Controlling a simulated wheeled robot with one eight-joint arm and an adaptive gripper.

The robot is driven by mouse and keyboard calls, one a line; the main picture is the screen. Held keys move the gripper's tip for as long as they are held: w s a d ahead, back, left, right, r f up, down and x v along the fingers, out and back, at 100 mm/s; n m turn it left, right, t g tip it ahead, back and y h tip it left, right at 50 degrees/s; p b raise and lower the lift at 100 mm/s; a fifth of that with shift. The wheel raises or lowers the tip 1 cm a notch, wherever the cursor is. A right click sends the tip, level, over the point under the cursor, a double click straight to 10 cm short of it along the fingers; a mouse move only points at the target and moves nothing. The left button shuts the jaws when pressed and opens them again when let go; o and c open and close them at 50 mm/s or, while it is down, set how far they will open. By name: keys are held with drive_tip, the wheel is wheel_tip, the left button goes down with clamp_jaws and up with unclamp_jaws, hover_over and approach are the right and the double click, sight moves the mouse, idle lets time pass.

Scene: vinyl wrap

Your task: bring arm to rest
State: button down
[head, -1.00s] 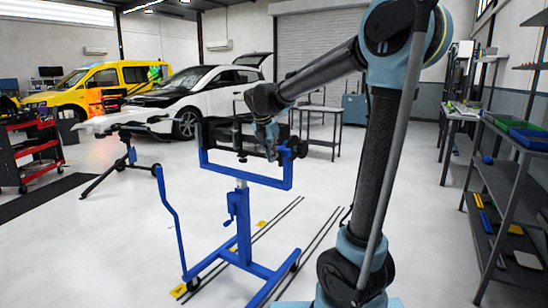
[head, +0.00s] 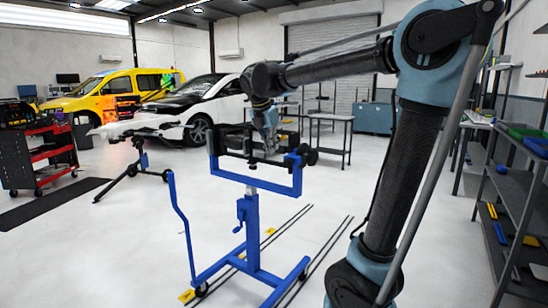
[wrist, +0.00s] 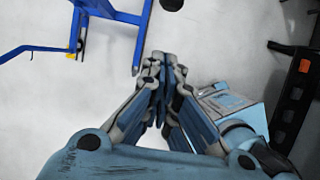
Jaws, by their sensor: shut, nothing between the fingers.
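My arm reaches up and to the left across the head view, with its elbow at the upper right. My gripper (head: 268,140) hangs down at the arm's end, in front of or over the blue stand (head: 253,187) as the head view shows it. In the wrist view the gripper (wrist: 162,62) has its fingers together with nothing between them, over pale floor. Part of the blue stand (wrist: 143,35) shows beyond the fingertips at the upper left. Whether the gripper touches the stand's black clamp bar cannot be told from the head view.
A dark shelf rack (head: 508,205) stands at the right, with a green bin (head: 528,133) on it. A red tool cart (head: 40,155) is at the left. A white car (head: 200,105) and a yellow van (head: 110,92) stand behind. The floor between is mostly clear.

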drive_tip(key=s+d+f+m+g+y, duration=0.1)
drive_tip(key=s+d+f+m, duration=0.5)
drive_tip(key=s+d+m, duration=0.15)
drive_tip(key=s+d+f+m, duration=0.5)
drive_tip(key=s+d+m, duration=0.15)
drive_tip(key=d, duration=0.25)
drive_tip(key=s+d+f+m, duration=0.3)
drive_tip(key=s+f+m, duration=0.3)
drive_tip(key=f+m, duration=0.1)
drive_tip(key=s+d+f+m+y, duration=0.1)
drive_tip(key=s+d+f+m, duration=0.2)
drive_tip(key=s+f+m, duration=0.3)
wheel_tip(320, 180, down, 3)
drive_tip(key=shift+s+r+m, duration=0.2)
drive_tip(key=shift+s+m, duration=0.05)
drive_tip(key=shift+m, duration=0.85)
drive_tip(key=shift+w+f, duration=0.2)
drive_tip(key=shift+w, duration=0.2)
